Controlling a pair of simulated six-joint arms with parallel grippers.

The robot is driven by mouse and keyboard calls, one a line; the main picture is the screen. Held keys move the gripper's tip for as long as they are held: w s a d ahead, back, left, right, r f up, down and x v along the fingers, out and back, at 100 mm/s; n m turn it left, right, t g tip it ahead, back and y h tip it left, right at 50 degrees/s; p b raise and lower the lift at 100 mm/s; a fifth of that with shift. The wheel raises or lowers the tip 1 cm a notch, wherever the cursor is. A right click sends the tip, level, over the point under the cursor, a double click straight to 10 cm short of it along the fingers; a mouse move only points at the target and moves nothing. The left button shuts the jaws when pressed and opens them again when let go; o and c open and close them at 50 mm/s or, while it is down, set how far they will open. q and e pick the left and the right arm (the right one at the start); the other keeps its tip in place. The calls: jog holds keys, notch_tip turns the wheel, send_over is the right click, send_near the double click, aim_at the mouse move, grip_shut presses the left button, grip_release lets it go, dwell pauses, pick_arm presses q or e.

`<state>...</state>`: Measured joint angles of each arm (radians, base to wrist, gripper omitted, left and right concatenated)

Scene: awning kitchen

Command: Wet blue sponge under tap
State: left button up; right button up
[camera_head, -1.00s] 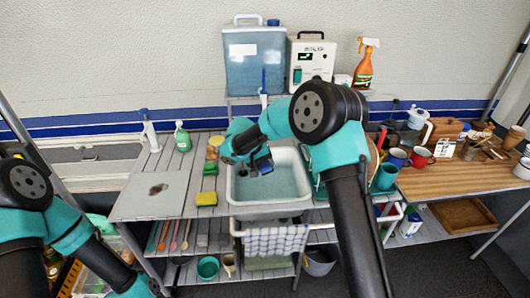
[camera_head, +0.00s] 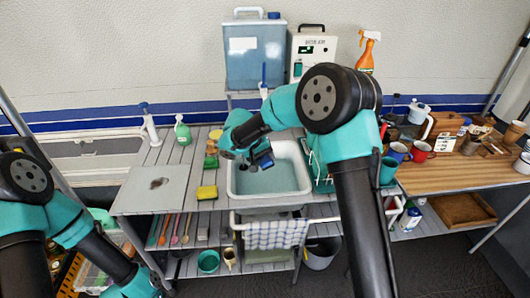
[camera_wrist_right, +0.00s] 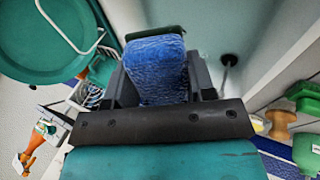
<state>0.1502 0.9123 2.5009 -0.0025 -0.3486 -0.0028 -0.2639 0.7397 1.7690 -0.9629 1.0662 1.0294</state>
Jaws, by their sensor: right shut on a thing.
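My right gripper (camera_head: 257,160) is shut on the blue sponge (camera_wrist_right: 157,65), which fills the space between its fingers in the wrist view. The sink's drain (camera_wrist_right: 229,60) shows beside the sponge in the wrist view. A blue-topped white upright, apparently the tap (camera_head: 264,82), stands behind the sink, partly hidden by my right arm. No running water can be made out. My left gripper is out of view; only its arm shows at lower left.
A teal mug (camera_head: 388,170) and other mugs stand to the right. A checked towel (camera_head: 270,233) hangs in front. A water tank (camera_head: 255,62) stands behind.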

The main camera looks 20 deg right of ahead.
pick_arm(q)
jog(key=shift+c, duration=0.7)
pick_arm(e)
jog(key=shift+s+a, duration=0.1)
jog(key=shift+a, duration=0.15)
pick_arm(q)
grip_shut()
pick_arm(e)
jog(key=s+a+m, duration=0.1)
jog(key=s+a, duration=0.2)
jog(key=a, duration=0.3)
jog(key=s+a+f+m+g, duration=0.1)
jog(key=s+a, duration=0.2)
jog(key=a, duration=0.3)
jog(key=shift+s+m, duration=0.3)
jog(key=shift+s, duration=0.1)
jog(key=shift+d+f, duration=0.1)
